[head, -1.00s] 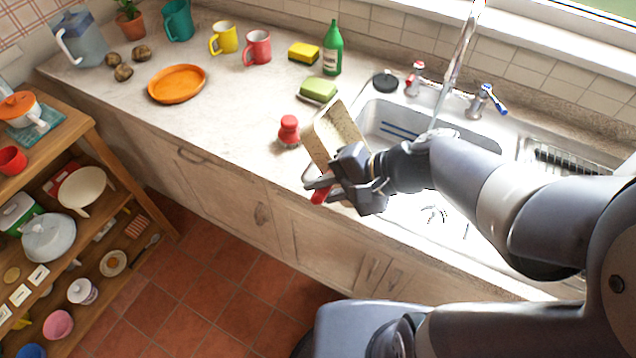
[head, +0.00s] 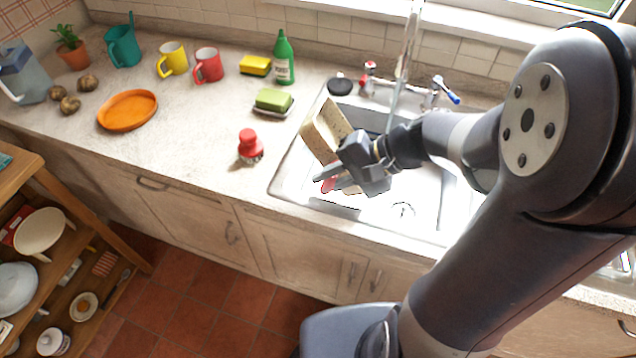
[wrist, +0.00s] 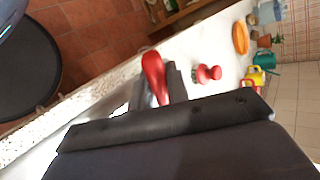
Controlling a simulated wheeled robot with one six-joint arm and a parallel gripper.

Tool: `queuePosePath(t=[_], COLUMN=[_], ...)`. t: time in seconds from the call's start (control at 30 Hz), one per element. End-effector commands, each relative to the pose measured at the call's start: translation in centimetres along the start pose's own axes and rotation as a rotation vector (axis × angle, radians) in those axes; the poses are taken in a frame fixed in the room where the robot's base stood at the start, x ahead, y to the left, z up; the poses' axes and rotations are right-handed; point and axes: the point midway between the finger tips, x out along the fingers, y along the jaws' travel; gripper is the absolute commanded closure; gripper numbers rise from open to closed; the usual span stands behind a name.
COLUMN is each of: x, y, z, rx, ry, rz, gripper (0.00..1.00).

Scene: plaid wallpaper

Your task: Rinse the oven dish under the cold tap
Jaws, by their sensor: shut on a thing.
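The oven dish (head: 322,132), cream, speckled with dark spots and tilted steeply, is at my gripper (head: 332,180) above the left part of the sink (head: 282,190). My gripper is shut on the dish's edge, with a red part between the fingers; the fingers (wrist: 165,85) and red part also show in the wrist view. The blue-topped cold tap (head: 445,91) stands behind the basin, right of the red-topped tap (head: 370,68). A shiny tall spout (head: 408,50) rises between them; its lower end looks like running water. The dish is left of it. My arm hides part of the basin.
The front counter at left is clear.

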Motion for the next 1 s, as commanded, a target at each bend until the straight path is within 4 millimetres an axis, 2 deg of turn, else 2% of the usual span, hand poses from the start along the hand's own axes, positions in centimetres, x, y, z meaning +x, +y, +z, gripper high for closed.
queuePosePath(t=[1.0], x=[-4.1], y=[3.7], z=[-8.2], rx=[-0.001], ry=[0.003], rz=[-0.001], gripper=[1.0])
